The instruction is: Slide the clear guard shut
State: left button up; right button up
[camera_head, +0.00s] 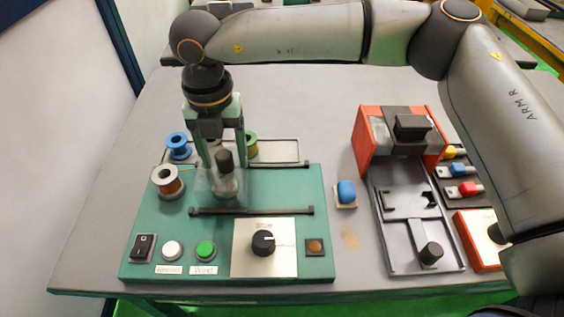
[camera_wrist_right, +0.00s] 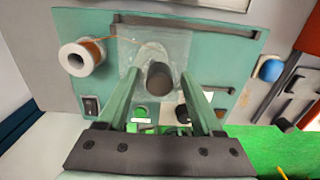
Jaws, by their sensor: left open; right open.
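The clear guard (camera_head: 206,188) is a see-through panel with a dark upright knob (camera_head: 224,160), at the left part of two dark rails on the green winding machine (camera_head: 150,232). In the right wrist view the guard (camera_wrist_right: 185,48) lies beyond the fingertips, with its knob (camera_wrist_right: 160,77) between them. My right gripper (camera_head: 222,158) points down, open, its fingers on either side of the knob. I cannot tell whether they touch it. A round pale part shows through the guard. My left gripper is not in view.
The front rail (camera_head: 252,210) runs clear to the right of the guard. A copper spool (camera_head: 167,182) stands close left. A large dial (camera_head: 263,242) and buttons sit in front. A blue-topped button (camera_head: 346,192) and an orange fixture (camera_head: 365,145) stand to the right.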

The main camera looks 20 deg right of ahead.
jog(key=shift+r+p, duration=1.35)
jog(key=shift+r, duration=1.7)
jog(key=shift+f, duration=0.1)
